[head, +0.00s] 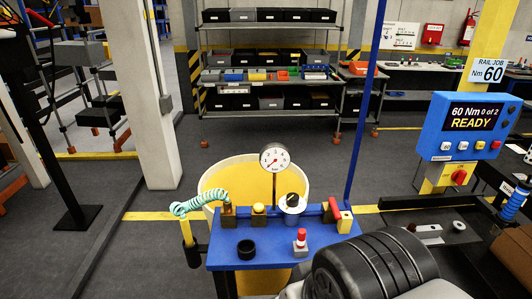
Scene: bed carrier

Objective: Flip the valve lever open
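A small blue bench (262,258) stands in front of me with several fittings on it. Near its right end a red lever (333,208) stands up, tilted, beside a brass-and-yellow block (345,220); it looks like the valve lever, but its exact setting is too small to tell. A round white gauge (274,158) with a red needle rises on a post behind the bench. A black knob on a white dial (292,203) sits left of the lever. My gripper is not clearly seen; a dark ribbed part, likely of my arm, fills the lower right of the bench.
A red-topped peg (301,238) and black ring (246,249) stand on the bench front. A teal coiled hose (199,203) hangs at its left. A yellow bin (240,176) is behind it. A blue upright (364,110) rises behind the lever. A blue display box (468,127) stands right.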

